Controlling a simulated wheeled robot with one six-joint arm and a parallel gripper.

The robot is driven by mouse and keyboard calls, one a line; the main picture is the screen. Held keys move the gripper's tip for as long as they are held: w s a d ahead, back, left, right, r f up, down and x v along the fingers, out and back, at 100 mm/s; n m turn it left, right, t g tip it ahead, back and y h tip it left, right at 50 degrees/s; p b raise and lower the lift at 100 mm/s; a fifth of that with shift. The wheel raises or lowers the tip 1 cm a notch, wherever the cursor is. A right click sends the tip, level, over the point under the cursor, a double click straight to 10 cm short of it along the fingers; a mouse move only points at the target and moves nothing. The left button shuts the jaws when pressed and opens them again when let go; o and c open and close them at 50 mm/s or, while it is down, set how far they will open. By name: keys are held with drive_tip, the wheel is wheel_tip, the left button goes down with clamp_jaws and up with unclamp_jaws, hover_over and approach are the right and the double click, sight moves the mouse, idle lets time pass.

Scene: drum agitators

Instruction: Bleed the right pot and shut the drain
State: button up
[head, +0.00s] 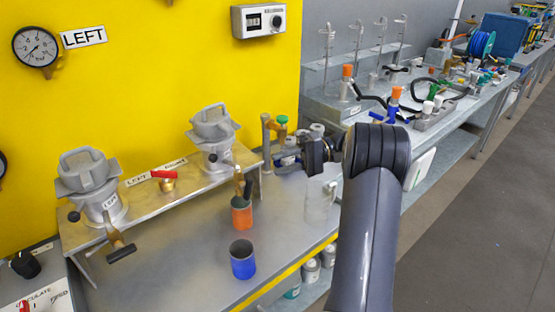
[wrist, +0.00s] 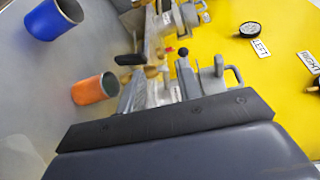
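Two grey clamped pots stand on a metal shelf (head: 195,183): the left pot (head: 100,202) and, farther right, the right pot (head: 213,150). The right pot also shows in the wrist view (wrist: 207,82). A drain handle (head: 240,184) hangs at the right pot's front, above an orange cup (head: 241,216); I cannot tell its setting. The left pot's drain has a black handle (head: 121,253). A red-handled valve (head: 165,175) sits between the pots. My gripper (head: 289,160) is right of the right pot, apart from it.
A blue cup (head: 243,262) stands on the bench in front of the orange cup. A yellow panel carries a gauge (head: 35,47) labelled LEFT. A cluttered bench (head: 440,125) extends back right.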

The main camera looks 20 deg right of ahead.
drive_tip(key=d+p, duration=0.2)
drive_tip(key=p, duration=0.1)
drive_tip(key=shift+s+d+r, duration=0.1)
drive_tip(key=shift+r, duration=0.2)
drive_tip(key=d+p, duration=0.1)
drive_tip(key=p, duration=0.3)
drive_tip(key=shift+d, duration=0.2)
drive_tip(key=shift+s+d+f+p, duration=0.1)
drive_tip(key=shift+d+p, duration=0.15)
drive_tip(key=shift+p, duration=0.25)
